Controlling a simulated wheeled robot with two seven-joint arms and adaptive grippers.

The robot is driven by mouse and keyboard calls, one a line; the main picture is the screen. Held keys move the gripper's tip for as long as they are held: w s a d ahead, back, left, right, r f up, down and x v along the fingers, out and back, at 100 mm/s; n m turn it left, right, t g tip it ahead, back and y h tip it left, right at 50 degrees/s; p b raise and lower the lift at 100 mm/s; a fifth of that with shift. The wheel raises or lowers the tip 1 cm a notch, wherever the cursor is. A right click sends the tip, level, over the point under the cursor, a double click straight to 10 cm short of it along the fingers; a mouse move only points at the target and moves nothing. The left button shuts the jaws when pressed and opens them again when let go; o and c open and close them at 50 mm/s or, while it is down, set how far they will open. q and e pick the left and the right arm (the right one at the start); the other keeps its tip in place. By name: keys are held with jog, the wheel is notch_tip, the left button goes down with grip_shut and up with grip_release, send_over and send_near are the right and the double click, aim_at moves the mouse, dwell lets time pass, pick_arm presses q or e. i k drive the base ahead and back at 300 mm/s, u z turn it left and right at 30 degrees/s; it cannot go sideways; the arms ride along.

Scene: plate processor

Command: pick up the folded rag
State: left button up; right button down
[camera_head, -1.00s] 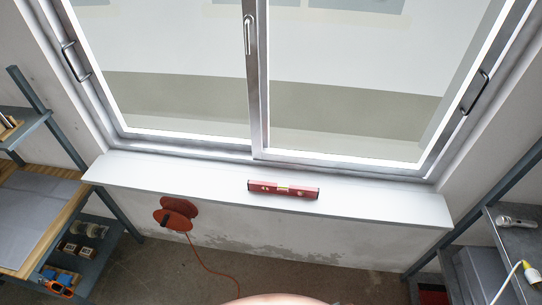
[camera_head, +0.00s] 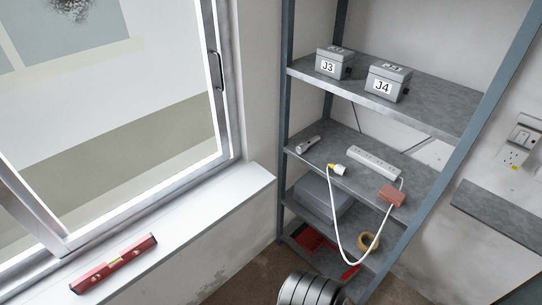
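A small reddish-brown folded piece (camera_head: 391,195), which looks like the folded rag, lies at the front right of the middle shelf of a metal rack. It is beside a white power strip (camera_head: 373,163), and the white cord passes close to it. I cannot tell whether the cord lies under it or over it. Neither of my grippers shows in the head view, so their state is hidden.
The rack's top shelf (camera_head: 430,105) holds grey boxes J3 (camera_head: 334,62) and J4 (camera_head: 388,81). A flashlight (camera_head: 307,144) lies on the middle shelf. The cord's loop hangs over the shelf front. A tape roll (camera_head: 368,242) is lower. A red level (camera_head: 113,264) lies on the windowsill.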

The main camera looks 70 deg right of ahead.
aim_at(392, 195)
jog(key=z, duration=3.35)
